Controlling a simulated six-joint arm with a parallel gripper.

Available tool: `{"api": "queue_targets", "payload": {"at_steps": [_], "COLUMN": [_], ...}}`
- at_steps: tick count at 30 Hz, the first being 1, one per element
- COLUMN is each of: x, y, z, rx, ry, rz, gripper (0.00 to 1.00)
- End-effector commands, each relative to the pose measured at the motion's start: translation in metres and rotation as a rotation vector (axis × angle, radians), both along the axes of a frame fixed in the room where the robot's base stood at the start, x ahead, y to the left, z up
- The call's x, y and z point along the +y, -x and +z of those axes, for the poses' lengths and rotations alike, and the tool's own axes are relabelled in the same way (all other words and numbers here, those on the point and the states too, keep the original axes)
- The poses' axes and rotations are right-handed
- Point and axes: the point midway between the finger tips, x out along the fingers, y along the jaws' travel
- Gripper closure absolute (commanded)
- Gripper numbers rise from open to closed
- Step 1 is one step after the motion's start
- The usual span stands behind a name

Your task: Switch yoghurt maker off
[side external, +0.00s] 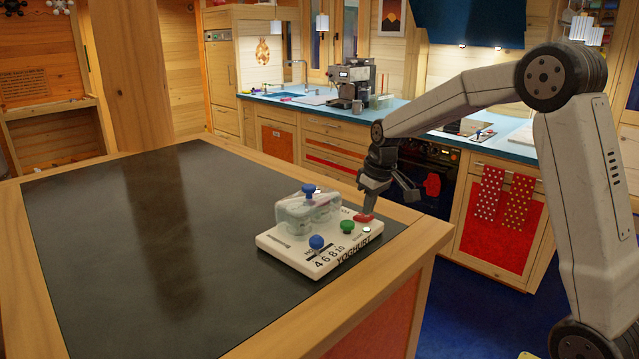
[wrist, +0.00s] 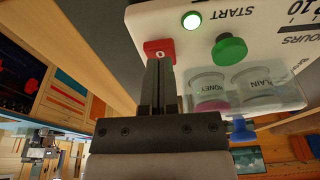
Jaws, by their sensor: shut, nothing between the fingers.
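The yoghurt maker (side external: 283,248) is a white slab with jars under a clear lid (side external: 296,214), near the right corner of the dark worktop. Its red switch (side external: 363,217) sits at the back right edge of the panel; the wrist view shows it marked 0 (wrist: 160,45). A green knob (side external: 347,227) labelled START and a round light (side external: 367,231) are beside it. The light glows green-white in the wrist view (wrist: 192,20). My gripper (side external: 368,208) is shut and empty, its fingertips right at the red switch (wrist: 160,68), partly covering it. I cannot tell whether they press it.
A blue knob (side external: 316,242) stands on the front of the panel by the hours scale, and another blue knob (side external: 308,188) tops the lid. The dark worktop (side external: 130,240) is clear to the left. Its wooden edge (side external: 400,215) lies just right of the maker.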

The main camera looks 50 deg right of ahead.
Motion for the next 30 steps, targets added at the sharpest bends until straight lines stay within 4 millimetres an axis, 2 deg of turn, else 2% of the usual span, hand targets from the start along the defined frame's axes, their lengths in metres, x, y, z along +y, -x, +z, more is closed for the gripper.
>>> {"api": "queue_targets", "payload": {"at_steps": [21, 30], "x": [0.0001, 0.0], "y": [0.0001, -0.0002], "z": [-0.0108, -0.0077], "rx": [0.001, -0.001], "ry": [-0.001, 0.0], "rz": [0.0, 0.0], "gripper": [1.0, 1.0]}}
